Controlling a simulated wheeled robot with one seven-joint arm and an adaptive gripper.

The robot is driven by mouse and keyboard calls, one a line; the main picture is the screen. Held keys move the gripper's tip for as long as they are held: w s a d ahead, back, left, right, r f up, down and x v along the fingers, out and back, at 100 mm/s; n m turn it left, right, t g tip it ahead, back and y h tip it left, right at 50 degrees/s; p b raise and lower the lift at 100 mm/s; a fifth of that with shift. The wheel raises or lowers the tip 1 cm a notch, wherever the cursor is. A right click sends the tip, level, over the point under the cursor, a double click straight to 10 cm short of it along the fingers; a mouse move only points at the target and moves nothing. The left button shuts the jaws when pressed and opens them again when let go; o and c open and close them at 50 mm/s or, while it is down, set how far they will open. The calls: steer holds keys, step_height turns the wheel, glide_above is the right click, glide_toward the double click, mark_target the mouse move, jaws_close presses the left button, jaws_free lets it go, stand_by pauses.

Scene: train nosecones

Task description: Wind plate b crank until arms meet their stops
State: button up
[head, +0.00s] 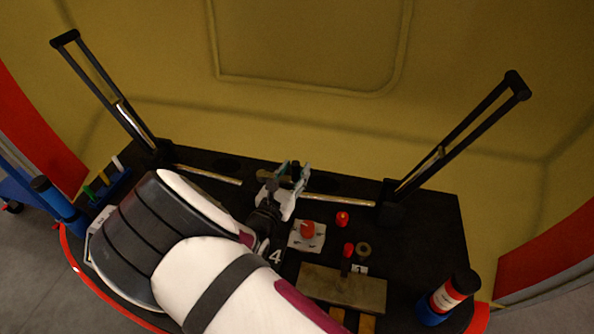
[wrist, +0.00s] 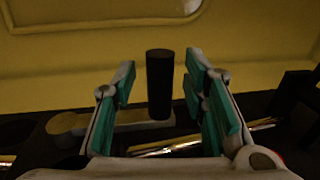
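The crank has an upright black handle (wrist: 160,85) on a flat tan crank arm (wrist: 95,122), which points left in the wrist view. My gripper (wrist: 161,72) is open, with one teal-padded finger on each side of the handle. Gaps show between the handle and both fingers. In the head view my gripper (head: 287,178) is at the middle of the black deck, and it partly covers the crank. Two black twin-bar arms, the left arm (head: 105,95) and the right arm (head: 460,135), stand raised and lean outward. No plate b marking is readable.
A yellow wall (head: 310,130) rises behind the black deck (head: 435,215). A red button (head: 307,230), a small red knob (head: 342,218), a red-topped lever (head: 348,250) and a wooden board (head: 345,290) sit near my arm. A red-white bottle (head: 447,295) stands at the right.

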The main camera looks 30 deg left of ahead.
steer(key=shift+w, duration=0.55)
jaws_close()
steer(key=shift+s, duration=0.15)
